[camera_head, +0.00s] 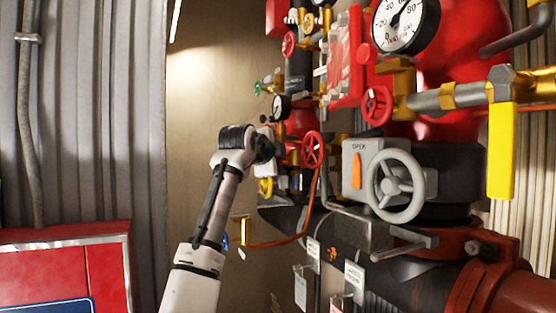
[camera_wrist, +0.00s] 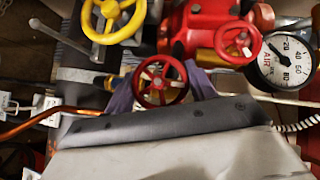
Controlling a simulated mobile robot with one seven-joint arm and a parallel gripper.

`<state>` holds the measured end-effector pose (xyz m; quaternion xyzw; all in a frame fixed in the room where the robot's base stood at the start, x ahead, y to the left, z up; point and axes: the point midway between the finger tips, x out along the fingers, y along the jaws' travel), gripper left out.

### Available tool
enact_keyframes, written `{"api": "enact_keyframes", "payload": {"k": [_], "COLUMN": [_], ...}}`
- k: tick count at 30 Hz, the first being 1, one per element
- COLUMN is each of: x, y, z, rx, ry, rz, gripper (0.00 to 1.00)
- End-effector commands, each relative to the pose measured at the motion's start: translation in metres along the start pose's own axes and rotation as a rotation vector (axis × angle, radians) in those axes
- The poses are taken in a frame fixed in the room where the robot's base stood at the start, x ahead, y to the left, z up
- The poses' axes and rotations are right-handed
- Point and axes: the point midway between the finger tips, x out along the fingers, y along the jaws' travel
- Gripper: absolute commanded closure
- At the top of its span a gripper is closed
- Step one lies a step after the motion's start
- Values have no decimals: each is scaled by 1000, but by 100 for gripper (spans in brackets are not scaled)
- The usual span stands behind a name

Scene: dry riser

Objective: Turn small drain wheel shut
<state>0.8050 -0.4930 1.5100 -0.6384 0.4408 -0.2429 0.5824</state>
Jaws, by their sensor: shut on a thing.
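A small red handwheel (camera_wrist: 162,83) with spokes sits just ahead of my wrist in the wrist view. The two purple-grey fingers of my gripper (camera_wrist: 160,88) lie on either side of it and are shut on it. In the head view my gripper (camera_head: 266,148) reaches in among the red valve fittings from the left; its fingertips and the held wheel are hard to make out there. A second red handwheel (camera_wrist: 238,42) on a red valve body is to the upper right in the wrist view. How far the held wheel is turned cannot be told.
A yellow handwheel (camera_wrist: 113,20) and an air gauge (camera_wrist: 284,62) are close by. In the head view, a red handwheel (camera_head: 312,149), a large grey handwheel (camera_head: 398,186) and a copper pipe (camera_head: 282,242) crowd the right side. A red cabinet (camera_head: 55,272) stands lower left.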

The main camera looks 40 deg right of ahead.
Motion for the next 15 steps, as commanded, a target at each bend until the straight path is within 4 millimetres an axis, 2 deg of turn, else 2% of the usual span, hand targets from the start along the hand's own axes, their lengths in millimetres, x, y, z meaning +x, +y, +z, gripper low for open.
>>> {"api": "enact_keyframes", "payload": {"k": [15], "x": [1], "y": [3], "z": [0], "rx": [293], "ry": [1], "rz": [-290], "gripper": [68]}}
